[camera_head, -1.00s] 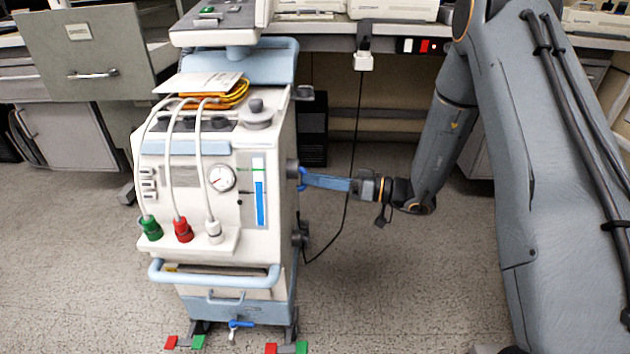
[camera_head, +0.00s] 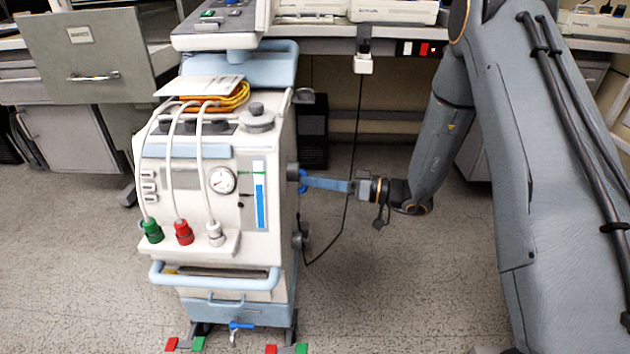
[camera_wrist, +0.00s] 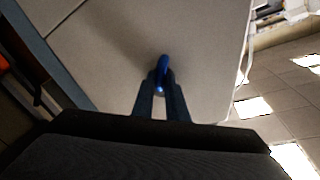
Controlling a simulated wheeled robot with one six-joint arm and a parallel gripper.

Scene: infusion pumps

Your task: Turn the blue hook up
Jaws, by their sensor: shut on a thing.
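The blue hook (camera_head: 302,181) is on the right side of the white medical machine (camera_head: 272,262), beside a dark round knob. My gripper (camera_head: 305,182) reaches it from the right, its blue-grey fingers level in the head view. In the wrist view, the blue hook (camera_wrist: 163,72) stands between the fingertips of my gripper (camera_wrist: 160,85), and the fingers are shut on it. The machine's pale side panel fills the space behind it. The fingertips hide part of the hook, so its exact turn is hard to tell.
A second dark knob (camera_head: 301,240) sits lower on the same side. A blue valve (camera_head: 240,326) is at the machine's base.

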